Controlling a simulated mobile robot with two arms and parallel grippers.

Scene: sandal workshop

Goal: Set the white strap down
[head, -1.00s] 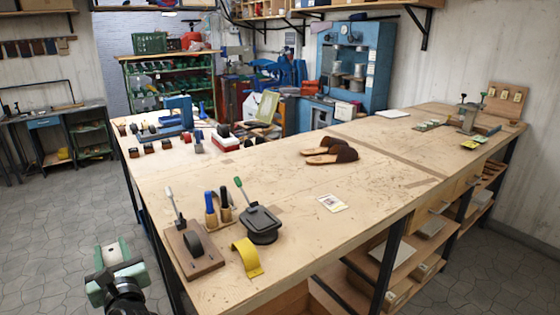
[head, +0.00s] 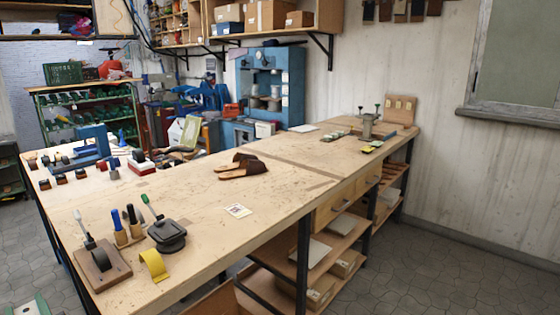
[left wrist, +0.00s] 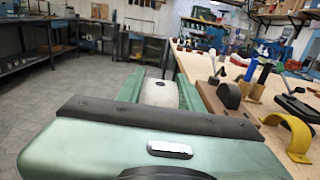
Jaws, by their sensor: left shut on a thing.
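My left gripper (left wrist: 150,62) shows in the left wrist view, its green fingers closed on the white strap (left wrist: 157,92). Only a pale part of the strap shows between the fingers. The gripper is left of the workbench (head: 270,205), over the floor side and apart from the bench top. My right gripper is not in view.
At the bench's near end are a wooden board with a dark curved strap (head: 101,259), a yellow curved strap (head: 154,265), upright blue- and black-handled tools and a dark round-based tool (head: 168,236). Brown sandals (head: 240,168) and a small card (head: 237,210) lie farther along. Bare bench top lies between.

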